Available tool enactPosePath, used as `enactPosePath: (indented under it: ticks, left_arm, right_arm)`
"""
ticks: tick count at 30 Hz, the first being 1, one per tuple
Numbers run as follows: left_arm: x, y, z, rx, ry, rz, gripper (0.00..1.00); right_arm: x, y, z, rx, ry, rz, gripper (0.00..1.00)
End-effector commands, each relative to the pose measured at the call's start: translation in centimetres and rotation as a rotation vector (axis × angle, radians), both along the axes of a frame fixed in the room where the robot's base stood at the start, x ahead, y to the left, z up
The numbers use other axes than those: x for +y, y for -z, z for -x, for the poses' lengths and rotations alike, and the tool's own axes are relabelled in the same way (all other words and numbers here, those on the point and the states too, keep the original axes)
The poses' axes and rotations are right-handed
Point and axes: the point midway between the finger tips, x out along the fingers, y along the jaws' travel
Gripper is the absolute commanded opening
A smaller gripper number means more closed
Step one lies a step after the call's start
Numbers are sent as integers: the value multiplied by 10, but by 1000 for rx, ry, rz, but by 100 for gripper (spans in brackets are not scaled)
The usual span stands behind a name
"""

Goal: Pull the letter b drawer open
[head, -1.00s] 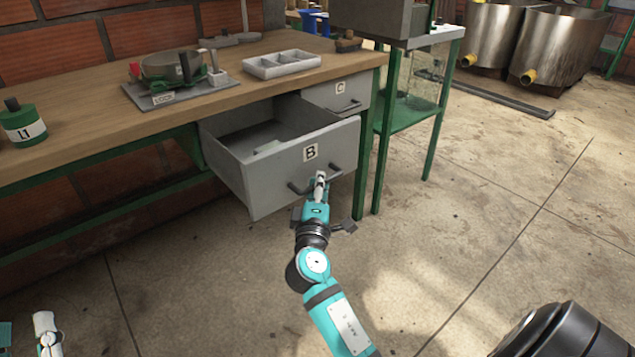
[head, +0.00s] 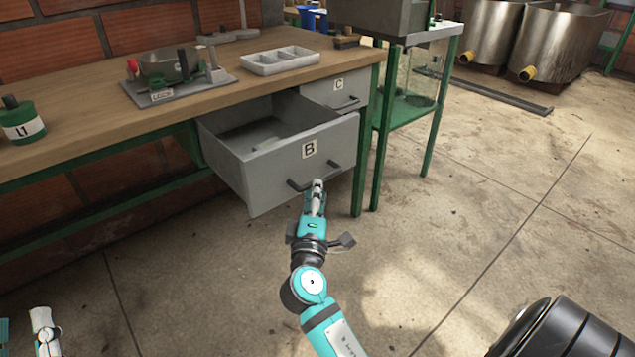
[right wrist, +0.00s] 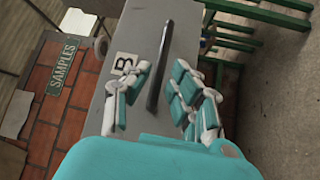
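The letter B drawer (head: 270,183) is grey and stands well out from under the workbench, its inside showing from above. Its B label (head: 309,149) is on the front, above a dark bar handle (head: 298,186). My right gripper (head: 317,187) is in front of the handle. In the right wrist view, its fingers (right wrist: 160,98) are spread apart, with the handle (right wrist: 160,65) running between and beyond them; I cannot tell whether they touch it. My left gripper (head: 45,330) shows only in part at the bottom left, and its opening is unclear.
The C drawer (head: 320,90) is beside drawer B, farther right. A green-legged stand (head: 405,115) is at right. The floor in front is open.

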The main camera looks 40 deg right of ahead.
Motion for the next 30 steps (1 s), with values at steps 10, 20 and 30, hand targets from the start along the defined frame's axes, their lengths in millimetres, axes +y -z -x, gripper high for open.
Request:
enactPosePath:
  ticks: [10, 20, 30]
  left_arm:
    - [0, 1, 0, 2, -1, 0, 40]
    - [0, 1, 0, 3, -1, 0, 40]
    - [0, 1, 0, 3, -1, 0, 40]
  right_arm:
    - [43, 9, 49, 1, 0, 0, 23]
    - [50, 10, 58, -2, 0, 1, 23]
    - [50, 10, 57, -2, 0, 1, 23]
